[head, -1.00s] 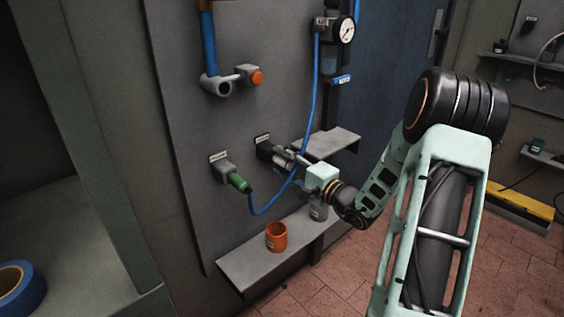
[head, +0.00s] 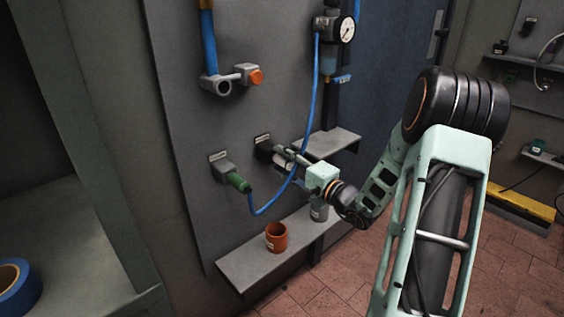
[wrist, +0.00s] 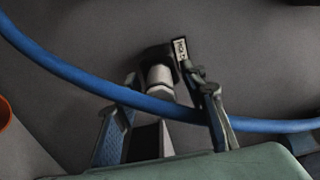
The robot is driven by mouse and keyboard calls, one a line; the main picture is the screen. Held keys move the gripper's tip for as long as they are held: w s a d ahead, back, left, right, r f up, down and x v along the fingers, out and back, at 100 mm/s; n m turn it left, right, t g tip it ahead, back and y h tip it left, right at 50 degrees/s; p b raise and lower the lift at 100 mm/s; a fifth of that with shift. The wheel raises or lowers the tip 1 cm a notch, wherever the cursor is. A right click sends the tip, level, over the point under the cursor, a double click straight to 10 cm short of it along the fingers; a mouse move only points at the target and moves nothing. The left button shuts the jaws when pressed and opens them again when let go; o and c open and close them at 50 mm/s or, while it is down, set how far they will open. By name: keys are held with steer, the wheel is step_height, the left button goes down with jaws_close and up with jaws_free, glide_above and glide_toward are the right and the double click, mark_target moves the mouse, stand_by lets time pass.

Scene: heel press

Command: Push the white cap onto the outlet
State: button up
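The white cap (wrist: 160,77) sits at the mouth of the dark outlet block (wrist: 154,54) on the grey panel, in line with it. How deep it sits I cannot tell. In the head view the cap (head: 284,161) shows small and pale in front of the outlet block (head: 263,150). My gripper (head: 283,160) is at the cap, with a finger on either side. In the wrist view the fingers of my gripper (wrist: 162,80) stand apart, with gaps beside the cap. The blue hose partly covers the view below the cap.
A blue hose (wrist: 75,78) crosses close to my fingers and loops to a green-ended fitting (head: 238,182). An orange cup (head: 276,237) and a grey container (head: 319,211) stand on the lower shelf (head: 250,266). A pressure gauge (head: 347,30) hangs above.

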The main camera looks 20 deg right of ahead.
mark_target(292, 167)
stand_by(0.5)
jaws_close()
steer(key=shift+b, duration=0.3)
steer(key=shift+b+v, duration=0.75)
steer(key=shift+v, duration=2.3)
steer(key=shift+s, duration=0.1)
